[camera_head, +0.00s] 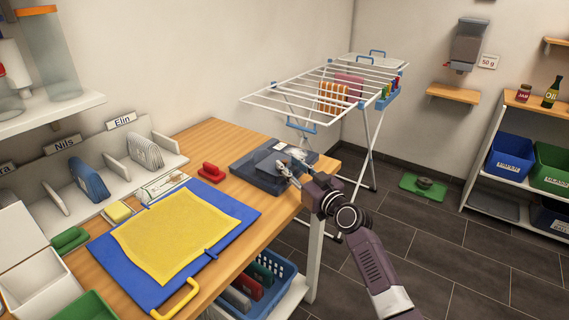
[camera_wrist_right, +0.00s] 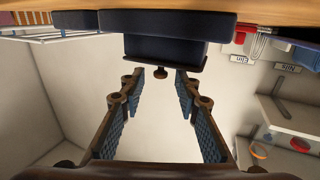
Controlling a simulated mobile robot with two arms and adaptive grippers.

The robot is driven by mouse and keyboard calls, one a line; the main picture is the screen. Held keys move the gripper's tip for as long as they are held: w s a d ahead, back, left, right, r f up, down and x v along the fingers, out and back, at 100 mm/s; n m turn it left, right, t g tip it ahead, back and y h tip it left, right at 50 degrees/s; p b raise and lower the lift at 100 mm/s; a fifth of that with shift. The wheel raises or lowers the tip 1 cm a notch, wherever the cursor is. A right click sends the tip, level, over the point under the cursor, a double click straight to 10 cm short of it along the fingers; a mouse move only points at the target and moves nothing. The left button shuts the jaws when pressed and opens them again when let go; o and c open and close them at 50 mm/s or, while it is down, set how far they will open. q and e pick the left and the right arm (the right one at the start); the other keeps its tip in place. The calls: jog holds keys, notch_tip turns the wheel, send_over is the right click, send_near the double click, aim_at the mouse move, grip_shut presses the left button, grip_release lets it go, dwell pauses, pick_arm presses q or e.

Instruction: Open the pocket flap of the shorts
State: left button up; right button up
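The dark navy shorts (camera_head: 257,178) appear as a flat folded bundle on the table's far right corner, with a smaller raised panel on top that looks like the pocket flap (camera_head: 270,160). My right gripper (camera_head: 288,166) is at the right side of this panel and partly covers it. In the right wrist view a dark blue block-like part with a small brown knob (camera_wrist_right: 161,72) lies just beyond the fingertips. The right gripper (camera_wrist_right: 158,85) is open there, with nothing between its fingers. Whether a fingertip touches the cloth cannot be told. My left gripper is not in view.
A red-handled brush-like item (camera_head: 211,172) lies left of the shorts. A yellow cloth on a blue board (camera_head: 235,208) fills the table's middle. A white drying rack (camera_head: 300,105) stands behind the table. A blue basket (camera_head: 262,280) sits below. Bare wood (camera_head: 215,140) lies behind.

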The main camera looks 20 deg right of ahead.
aim_at(287, 163)
jog(key=shift+x, duration=1.2)
jog(key=shift+w+a+f+b, duration=0.1)
jog(key=shift+w+b, duration=0.1)
jog(key=shift+b, duration=0.1)
jog(key=shift+w, duration=0.1)
jog(key=c, duration=0.8)
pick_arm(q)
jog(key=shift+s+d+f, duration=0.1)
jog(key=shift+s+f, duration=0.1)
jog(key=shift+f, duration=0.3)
pick_arm(e)
grip_shut()
